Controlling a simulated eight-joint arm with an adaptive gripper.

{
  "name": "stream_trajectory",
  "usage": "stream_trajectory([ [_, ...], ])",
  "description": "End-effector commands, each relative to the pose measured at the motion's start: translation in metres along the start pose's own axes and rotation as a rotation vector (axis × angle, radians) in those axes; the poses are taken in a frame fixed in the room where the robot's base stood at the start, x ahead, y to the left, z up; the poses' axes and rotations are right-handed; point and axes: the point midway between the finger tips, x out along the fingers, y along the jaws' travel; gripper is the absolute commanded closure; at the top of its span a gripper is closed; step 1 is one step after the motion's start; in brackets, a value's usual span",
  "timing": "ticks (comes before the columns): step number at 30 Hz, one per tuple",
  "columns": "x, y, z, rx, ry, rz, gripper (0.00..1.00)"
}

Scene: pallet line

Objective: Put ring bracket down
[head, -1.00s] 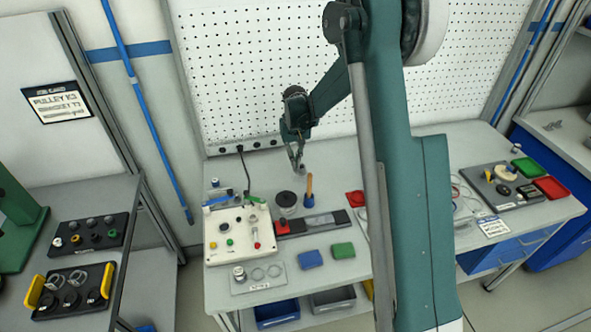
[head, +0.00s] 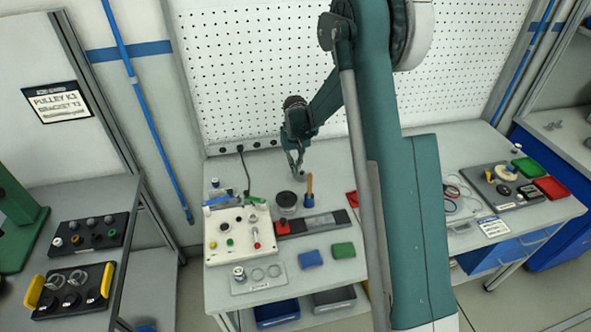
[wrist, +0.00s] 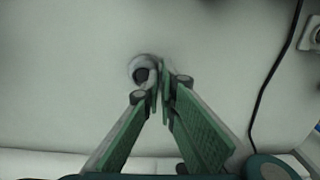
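The ring bracket (wrist: 138,70) is a small grey ring with a dark hole. In the wrist view it is at the fingertips, just left of where they meet. My gripper (wrist: 161,80) has its green-padded fingers nearly together, apparently gripping a thin part of the bracket. In the head view my gripper (head: 297,170) points down over the back of the workbench (head: 345,165), in front of the pegboard. The bracket is too small there to make out clearly. I cannot tell whether it touches the bench top.
Bare bench surrounds the bracket in the wrist view, with a black cable (wrist: 272,75) at right. In the head view, a dark round pot (head: 286,203), an orange-handled tool (head: 309,188) and a white control panel (head: 232,232) stand in front of my gripper.

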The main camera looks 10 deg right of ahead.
Motion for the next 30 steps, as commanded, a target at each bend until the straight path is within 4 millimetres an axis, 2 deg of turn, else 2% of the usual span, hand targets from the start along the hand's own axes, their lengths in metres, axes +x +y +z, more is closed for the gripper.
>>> stream_trajectory([
  [2,0.003,0.000,0.000,0.000,0.000,0.000,1.00],
  [6,0.002,0.000,0.000,0.000,0.000,0.000,0.83],
  [7,0.002,0.000,0.000,0.000,0.000,0.000,0.82],
  [22,-0.002,0.000,0.000,0.000,0.000,0.000,0.82],
  [30,-0.026,0.000,0.000,0.000,0.000,0.000,0.82],
])
